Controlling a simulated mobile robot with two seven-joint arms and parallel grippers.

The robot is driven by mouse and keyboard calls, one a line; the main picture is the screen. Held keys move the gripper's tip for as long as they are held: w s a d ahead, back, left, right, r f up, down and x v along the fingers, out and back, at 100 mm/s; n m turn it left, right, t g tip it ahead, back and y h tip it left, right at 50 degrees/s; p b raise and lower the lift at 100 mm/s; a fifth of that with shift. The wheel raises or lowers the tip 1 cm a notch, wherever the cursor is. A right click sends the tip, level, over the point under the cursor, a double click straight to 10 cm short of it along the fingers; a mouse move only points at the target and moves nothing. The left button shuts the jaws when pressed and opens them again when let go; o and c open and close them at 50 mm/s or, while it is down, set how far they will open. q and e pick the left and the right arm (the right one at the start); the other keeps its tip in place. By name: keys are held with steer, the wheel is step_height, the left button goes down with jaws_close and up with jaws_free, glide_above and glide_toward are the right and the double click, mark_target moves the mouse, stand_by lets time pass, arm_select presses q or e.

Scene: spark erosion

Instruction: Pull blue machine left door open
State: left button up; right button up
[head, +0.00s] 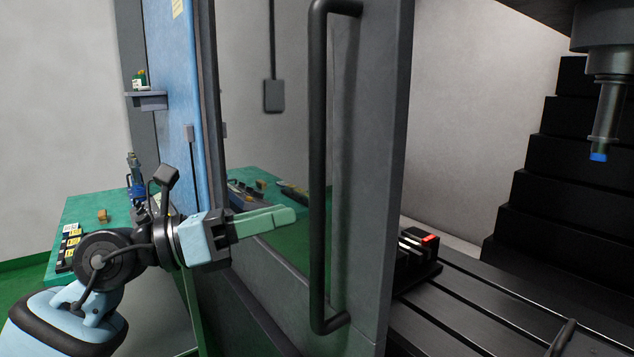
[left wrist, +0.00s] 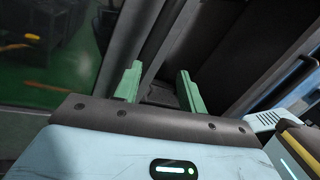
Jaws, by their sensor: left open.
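The left door (head: 375,180) of the machine is a grey framed panel with a window. A long black vertical bar handle (head: 318,170) stands off its face. The machine's interior shows to the right of the door's edge. My left gripper (head: 292,214) has pale green fingers, is open and points right, with its tips just left of the handle in the head view. In the left wrist view, its two fingers (left wrist: 159,88) stand apart, with dark slanting bars behind them. I cannot tell whether the handle is between them. My right gripper is not in view.
Inside the machine are a slotted dark table (head: 480,305), a black fixture with a red part (head: 415,255), stepped black bellows (head: 560,200) and a hanging spindle with a blue tip (head: 600,120). A green-topped bench (head: 85,210) with small items stands at the left.

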mark_target(310, 175)
arm_select(q)
steer(key=w+d+r, duration=0.1)
steer(key=w+d+r+m+y, duration=0.1)
steer(key=d+r, duration=0.1)
steer(key=w+d+r+m+t+y, duration=0.1)
steer(key=d, duration=0.1)
steer(key=shift+w+r+p, duration=0.2)
steer(key=shift+r+p, duration=0.1)
steer(key=shift+r, duration=0.05)
steer(key=shift+w+d+f, duration=0.15)
steer(key=shift+w+d, duration=0.25)
steer(key=shift+d, duration=0.25)
jaws_close()
